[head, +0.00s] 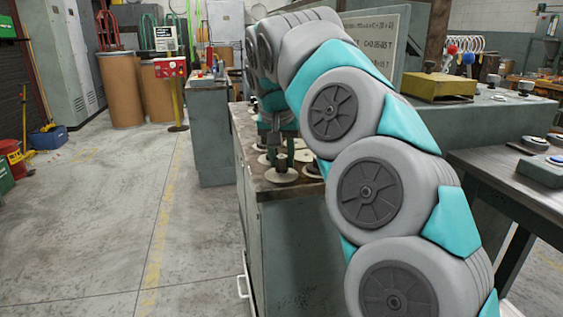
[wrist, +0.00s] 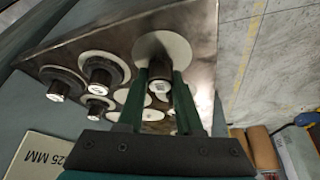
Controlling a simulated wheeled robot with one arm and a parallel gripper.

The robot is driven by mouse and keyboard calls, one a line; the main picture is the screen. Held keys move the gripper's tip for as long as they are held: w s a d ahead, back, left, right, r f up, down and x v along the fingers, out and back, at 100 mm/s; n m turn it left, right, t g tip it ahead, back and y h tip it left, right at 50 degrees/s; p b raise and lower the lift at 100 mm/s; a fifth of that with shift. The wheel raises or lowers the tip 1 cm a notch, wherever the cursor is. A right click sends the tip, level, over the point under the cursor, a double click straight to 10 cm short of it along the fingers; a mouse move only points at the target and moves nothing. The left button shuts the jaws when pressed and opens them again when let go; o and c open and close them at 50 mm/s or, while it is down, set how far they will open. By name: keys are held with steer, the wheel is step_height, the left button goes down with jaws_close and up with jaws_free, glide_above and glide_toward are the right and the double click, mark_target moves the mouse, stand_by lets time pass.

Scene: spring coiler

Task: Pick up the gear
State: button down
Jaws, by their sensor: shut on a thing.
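The gear (wrist: 165,46) is a pale round disc with a dark upright hub, at the corner of a metal-topped cabinet. In the head view the gear (head: 282,177) sits at the front end of the top, below my gripper (head: 282,150). In the wrist view my gripper (wrist: 161,78) has its two green fingers on either side of the hub, shut on it. The gear appears to rest on the top; the finger contact is partly hidden.
Several similar discs with dark hubs (wrist: 101,70) stand close by on the cabinet top (wrist: 112,37). A sign marked "25 MM" (wrist: 42,158) lies beside them. A yellow box (head: 438,86) is at the right.

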steer(key=shift+r, duration=1.35)
steer(key=s+d+r+b, duration=0.1)
steer(key=s+d+b, duration=0.2)
steer(key=s, duration=1.2)
steer(key=shift+s+d+r, duration=0.15)
steer(key=shift+d+r, duration=0.05)
steer(key=shift+d, duration=0.7)
